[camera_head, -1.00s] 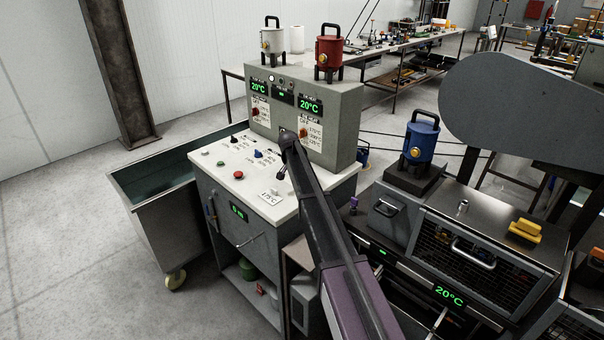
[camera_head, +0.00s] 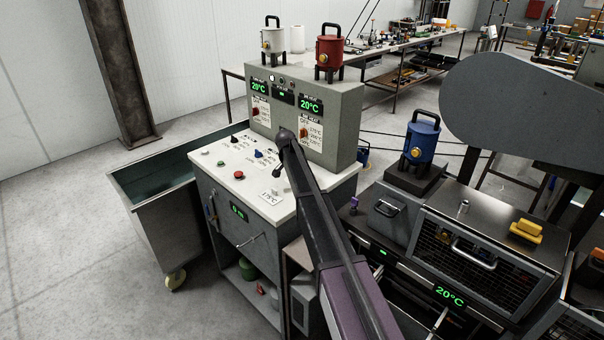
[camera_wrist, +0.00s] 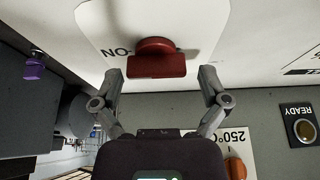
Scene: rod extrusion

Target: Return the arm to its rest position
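My arm reaches from the bottom of the head view up to the control cabinet (camera_head: 246,190), with its wrist in front of the upright panel. My gripper (camera_wrist: 161,74) shows in the wrist view with its two fingers spread apart and nothing held between them. A red knob (camera_wrist: 157,58) on a white plate marked "NO" lies beyond and between the fingertips in that view; I cannot tell the distance, but no contact shows. In the head view the fingers are small and partly hidden by the wrist.
A grey water tank (camera_head: 160,215) stands left of the cabinet. White (camera_head: 272,40) and red (camera_head: 328,52) canisters stand on the panel. A blue canister (camera_head: 421,140) and a machine with a mesh-fronted cover (camera_head: 470,240) are at right. The floor at left is open.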

